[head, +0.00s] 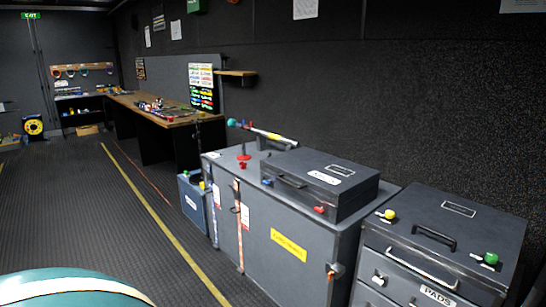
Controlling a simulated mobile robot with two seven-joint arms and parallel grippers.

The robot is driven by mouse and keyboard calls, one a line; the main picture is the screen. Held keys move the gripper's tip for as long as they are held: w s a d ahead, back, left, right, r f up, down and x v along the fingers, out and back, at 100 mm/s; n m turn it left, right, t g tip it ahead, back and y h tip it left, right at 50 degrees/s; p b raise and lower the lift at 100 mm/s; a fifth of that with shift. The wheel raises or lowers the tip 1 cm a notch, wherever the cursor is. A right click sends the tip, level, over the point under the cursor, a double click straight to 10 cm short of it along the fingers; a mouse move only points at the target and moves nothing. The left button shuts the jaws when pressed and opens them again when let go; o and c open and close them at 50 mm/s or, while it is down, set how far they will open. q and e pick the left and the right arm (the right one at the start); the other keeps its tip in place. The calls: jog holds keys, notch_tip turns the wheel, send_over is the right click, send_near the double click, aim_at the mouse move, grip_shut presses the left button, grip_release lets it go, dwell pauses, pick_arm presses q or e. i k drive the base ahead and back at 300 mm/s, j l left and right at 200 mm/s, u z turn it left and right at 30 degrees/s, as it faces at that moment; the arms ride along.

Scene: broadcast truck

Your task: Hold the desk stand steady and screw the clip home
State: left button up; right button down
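I cannot make out a clip. Neither of my grippers shows in the head view.
A dark flat case (320,180) lies on the grey cabinet (262,225). A drawer unit (440,245) labelled PADS stands to the right. A blue-grey bin (194,205) stands at the left end. A long wooden bench (165,115) runs behind. The floor at left is clear.

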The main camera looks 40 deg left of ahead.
aim_at(244, 157)
jog(key=u, duration=1.6)
